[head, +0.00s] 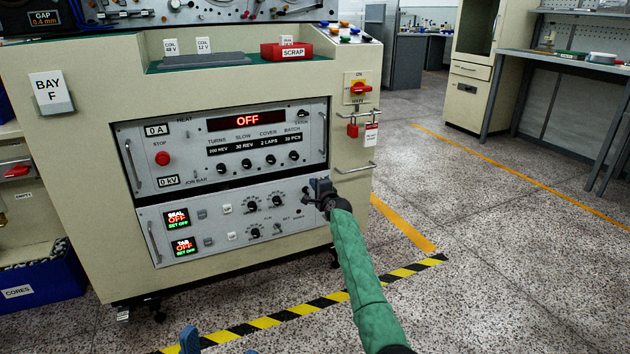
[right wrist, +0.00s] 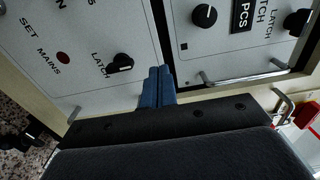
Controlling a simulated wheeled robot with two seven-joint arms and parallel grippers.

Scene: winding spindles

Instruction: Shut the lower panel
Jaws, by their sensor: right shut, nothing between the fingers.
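The lower panel (head: 215,240) is a light grey control panel under the upper panel of the cabinet. It carries SEAL and TAB displays, both reading OFF, several knobs and a handle at its left. It also shows in the right wrist view (right wrist: 95,90), with a dark gap between it and the upper panel. My right gripper (head: 322,190) is at its upper right corner; in the right wrist view its blue fingers (right wrist: 157,88) are together and empty, close beside the LATCH knob (right wrist: 120,63). Whether they touch the panel is unclear. Blue tips, probably my left gripper (head: 190,340), show at the bottom edge.
The upper panel (head: 225,150) reads OFF. A metal handle (head: 355,168) and a red padlock (head: 352,130) are right of the panels. A blue CORES bin (head: 45,285) stands at left. Striped tape (head: 300,310) marks the floor; the floor at right is open.

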